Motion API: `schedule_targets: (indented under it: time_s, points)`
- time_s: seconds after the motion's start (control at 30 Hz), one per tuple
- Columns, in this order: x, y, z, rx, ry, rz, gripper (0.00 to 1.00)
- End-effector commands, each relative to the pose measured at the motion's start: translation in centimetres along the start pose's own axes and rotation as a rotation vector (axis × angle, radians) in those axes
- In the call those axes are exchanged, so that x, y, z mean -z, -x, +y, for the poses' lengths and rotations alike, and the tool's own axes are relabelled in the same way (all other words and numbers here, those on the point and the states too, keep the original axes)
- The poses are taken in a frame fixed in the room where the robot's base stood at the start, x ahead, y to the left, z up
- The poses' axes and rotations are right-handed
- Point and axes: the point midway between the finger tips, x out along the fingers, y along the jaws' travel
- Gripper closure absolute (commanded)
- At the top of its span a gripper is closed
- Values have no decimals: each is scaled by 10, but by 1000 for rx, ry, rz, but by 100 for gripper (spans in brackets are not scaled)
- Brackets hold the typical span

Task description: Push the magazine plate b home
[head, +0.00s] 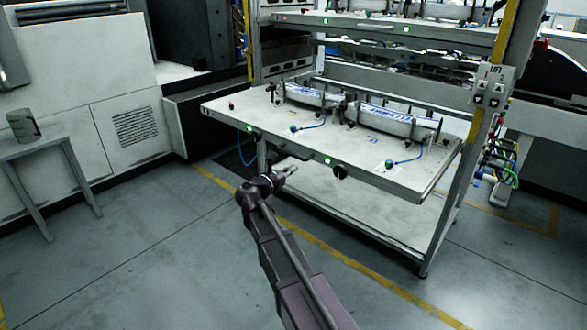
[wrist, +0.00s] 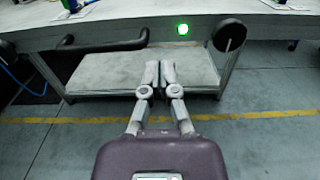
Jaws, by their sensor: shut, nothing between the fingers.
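The magazine plate (head: 245,107) is a pale flat shelf that sticks out of the rack toward me, with label stacks (head: 390,119) on it. I cannot read a letter b on it. Its front edge carries a dark bar handle (wrist: 105,46), a lit green light (wrist: 183,29) and a round black knob (wrist: 230,35). My gripper (head: 289,169) is in front of this edge, apart from it. In the wrist view my gripper (wrist: 156,73) has its fingers together and empty, below the edge, between handle and knob.
A pale lower shelf (head: 340,205) lies under the plate. Another loaded plate (head: 370,28) sits higher in the rack. A yellow rack post (head: 490,90) with a button panel (head: 491,87) stands at right. A small table (head: 45,148) with a cup (head: 23,126) is at left. The floor in front is clear.

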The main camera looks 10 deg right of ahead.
Motion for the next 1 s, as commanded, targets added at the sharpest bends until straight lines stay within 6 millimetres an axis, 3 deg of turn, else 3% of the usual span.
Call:
schedule_targets:
  time_s: [0.7,1.0]
  points:
    - [0,-103,1,2,0,0,100]
    - [0,-124,0,1,0,0,100]
